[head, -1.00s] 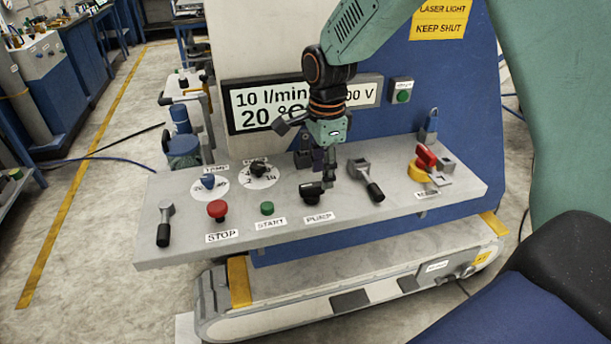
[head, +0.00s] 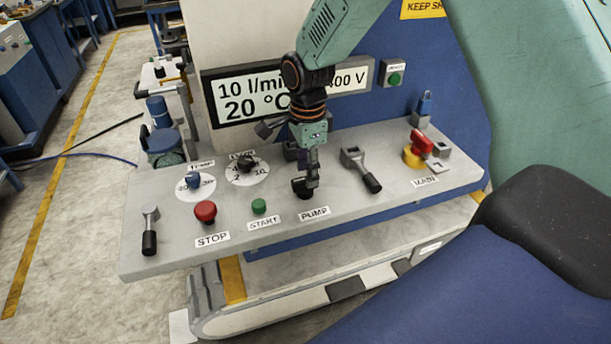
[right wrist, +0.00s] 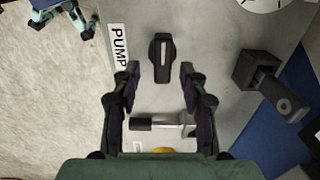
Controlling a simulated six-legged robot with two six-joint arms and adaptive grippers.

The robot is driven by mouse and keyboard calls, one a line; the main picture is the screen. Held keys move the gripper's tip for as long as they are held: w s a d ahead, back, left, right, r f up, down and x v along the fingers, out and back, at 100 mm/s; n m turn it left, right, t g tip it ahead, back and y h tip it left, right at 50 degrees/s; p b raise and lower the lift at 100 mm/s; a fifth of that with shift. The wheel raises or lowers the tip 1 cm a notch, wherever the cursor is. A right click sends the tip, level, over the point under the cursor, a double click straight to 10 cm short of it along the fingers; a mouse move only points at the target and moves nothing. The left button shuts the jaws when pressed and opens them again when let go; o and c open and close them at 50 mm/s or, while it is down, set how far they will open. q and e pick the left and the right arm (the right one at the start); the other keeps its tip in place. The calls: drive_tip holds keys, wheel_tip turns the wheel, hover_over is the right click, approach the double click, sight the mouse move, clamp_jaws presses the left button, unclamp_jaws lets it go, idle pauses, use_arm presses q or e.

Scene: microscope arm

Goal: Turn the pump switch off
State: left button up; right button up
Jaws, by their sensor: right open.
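The pump switch (head: 302,190) is a black rotary knob above the PUMP label (head: 314,213) on the grey panel. In the right wrist view the knob (right wrist: 161,58) shows a white line running along the length of the PUMP label (right wrist: 119,45). My right gripper (head: 307,172) points down at the knob and partly hides it in the head view. In the right wrist view its fingers (right wrist: 160,72) are apart, one on each side of the knob's near end, with visible gaps.
A lever (head: 361,170) stands right of the pump switch, the red main switch (head: 421,142) beyond it. A green START button (head: 259,206), red STOP button (head: 205,211) and two dials lie left.

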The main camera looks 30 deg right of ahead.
sight(304, 178)
drive_tip(key=shift+w+a+f, duration=0.15)
drive_tip(key=shift+f, duration=0.6)
drive_tip(key=shift+w+a+f, duration=0.1)
drive_tip(key=shift+w+f, duration=0.05)
drive_tip(key=shift+f, duration=0.6)
drive_tip(key=shift+s+d+r, duration=0.1)
drive_tip(key=shift+s+d, duration=0.05)
drive_tip(key=shift+s, duration=0.1)
drive_tip(key=shift+c, duration=0.3)
drive_tip(key=shift+w, duration=0.2)
drive_tip(key=c, duration=0.4)
clamp_jaws()
